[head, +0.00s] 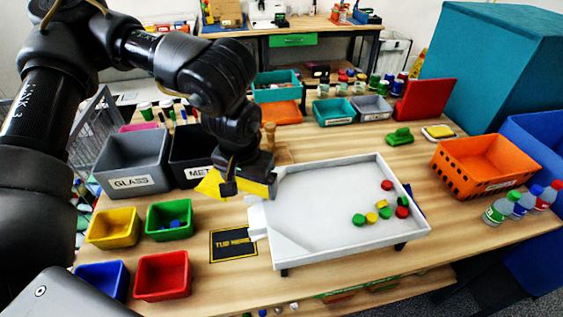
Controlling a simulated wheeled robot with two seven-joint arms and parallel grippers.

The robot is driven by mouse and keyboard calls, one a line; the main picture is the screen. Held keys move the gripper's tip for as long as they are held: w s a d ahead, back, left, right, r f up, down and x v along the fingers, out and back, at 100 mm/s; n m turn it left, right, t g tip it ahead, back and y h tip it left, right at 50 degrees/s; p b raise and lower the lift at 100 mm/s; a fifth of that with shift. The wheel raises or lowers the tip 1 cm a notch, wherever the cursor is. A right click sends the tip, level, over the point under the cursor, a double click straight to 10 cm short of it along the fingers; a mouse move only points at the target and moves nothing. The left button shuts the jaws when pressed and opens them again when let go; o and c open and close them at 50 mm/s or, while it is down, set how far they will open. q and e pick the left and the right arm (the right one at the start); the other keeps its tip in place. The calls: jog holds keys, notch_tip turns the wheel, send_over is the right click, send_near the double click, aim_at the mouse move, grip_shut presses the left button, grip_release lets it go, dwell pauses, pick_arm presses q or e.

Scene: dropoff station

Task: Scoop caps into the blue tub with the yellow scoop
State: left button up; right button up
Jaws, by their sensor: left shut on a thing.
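My left gripper (243,182) is shut on the yellow scoop (212,185), at the left edge of the white tray (350,255). The gripper hides part of the scoop, and I cannot tell whether anything lies in it. Several red, green and yellow caps (370,218) lie in the right part of the tray. A small blue tub (92,275) stands at the front left of the table, partly hidden by my body; its inside is hard to see. My right gripper is not in view.
Yellow (112,230), green (170,222) and red (162,277) bins stand around the blue tub. The dark mat (233,245) marked "TUB" is empty. A grey "GLASS" bin (133,165) stands behind. An orange crate (485,165) and bottles (500,208) are at right.

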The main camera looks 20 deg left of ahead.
pick_arm(q)
jog(key=shift+r, duration=0.1)
jog(key=n, duration=0.3)
jog(key=d+n, duration=0.1)
jog(key=shift+s+d+r+n+y, duration=0.1)
jog(key=shift+r+n+y, duration=0.2)
jog(key=n, duration=0.2)
jog(key=shift+w+d+n+p, duration=0.2)
jog(key=shift+w+n+p, duration=0.1)
jog(key=shift+p, duration=0.1)
jog(key=w+d+n+g+p, duration=0.1)
jog(key=d+n, duration=0.3)
jog(key=n, duration=1.3)
jog(key=w+d+n+g+p, duration=0.1)
jog(key=w+d+n+g, duration=0.1)
jog(key=n, duration=1.6)
jog(key=shift+d+r+n+g+p, duration=0.2)
jog(key=shift+d+n+g+p, duration=0.15)
jog(key=shift+d+g, duration=0.55)
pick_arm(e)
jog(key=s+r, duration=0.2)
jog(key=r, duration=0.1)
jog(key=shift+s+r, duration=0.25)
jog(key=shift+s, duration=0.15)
pick_arm(q)
jog(key=shift+d+f, duration=0.1)
jog(key=shift+d, duration=0.05)
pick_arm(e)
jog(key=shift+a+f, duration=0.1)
